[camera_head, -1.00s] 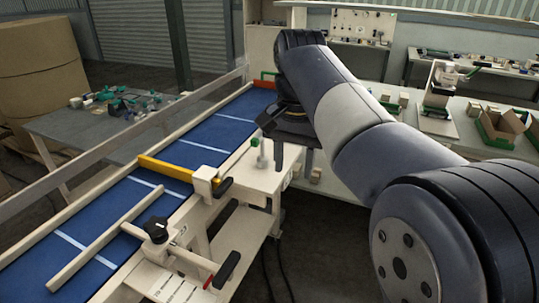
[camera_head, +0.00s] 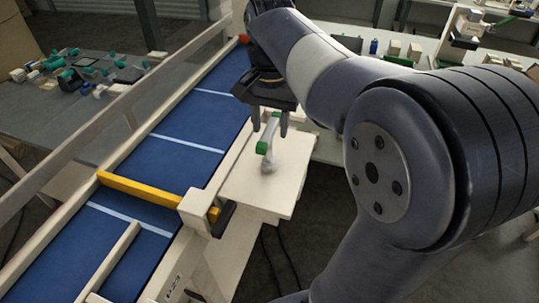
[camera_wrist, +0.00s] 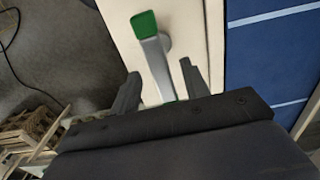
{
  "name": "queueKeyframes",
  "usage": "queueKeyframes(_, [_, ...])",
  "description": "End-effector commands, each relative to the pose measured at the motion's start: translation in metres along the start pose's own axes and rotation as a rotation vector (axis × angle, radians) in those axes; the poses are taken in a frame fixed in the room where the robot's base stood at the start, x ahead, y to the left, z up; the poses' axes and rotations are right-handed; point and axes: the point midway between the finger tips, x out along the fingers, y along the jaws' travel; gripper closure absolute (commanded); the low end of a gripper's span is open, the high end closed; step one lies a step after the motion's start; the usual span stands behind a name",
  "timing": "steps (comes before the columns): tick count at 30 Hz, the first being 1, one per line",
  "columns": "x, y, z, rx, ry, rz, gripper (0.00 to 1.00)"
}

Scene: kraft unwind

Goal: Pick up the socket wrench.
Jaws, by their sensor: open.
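A silver-grey tool with green ends, which I take to be the socket wrench (camera_head: 268,149), is on a small cream side shelf (camera_head: 240,186) beside the conveyor. In the wrist view the wrench (camera_wrist: 154,55) runs lengthwise between the fingers, with one green end beyond the fingertips and another near the palm. My gripper (camera_head: 270,128) is open and points down at the wrench; its fingers (camera_wrist: 160,72) lie on either side of it in the wrist picture. I cannot tell whether they touch it or how far above it they are.
The blue conveyor (camera_head: 187,145) with a yellow bar (camera_head: 150,192) across it runs along the left of the shelf. A grey table (camera_head: 60,110) with green and dark parts is farther left. A cream bench (camera_head: 330,147) stands behind. Dark floor is open right of the shelf.

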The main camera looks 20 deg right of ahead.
Motion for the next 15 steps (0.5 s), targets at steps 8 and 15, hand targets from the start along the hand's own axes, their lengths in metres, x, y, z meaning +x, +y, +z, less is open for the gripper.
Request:
queueKeyframes(8, [0.035,-0.001,0.002,0.000,-0.002,0.001,0.56])
queueKeyframes(15, [0.037,-0.001,0.001,0.000,-0.001,0.000,0.56])
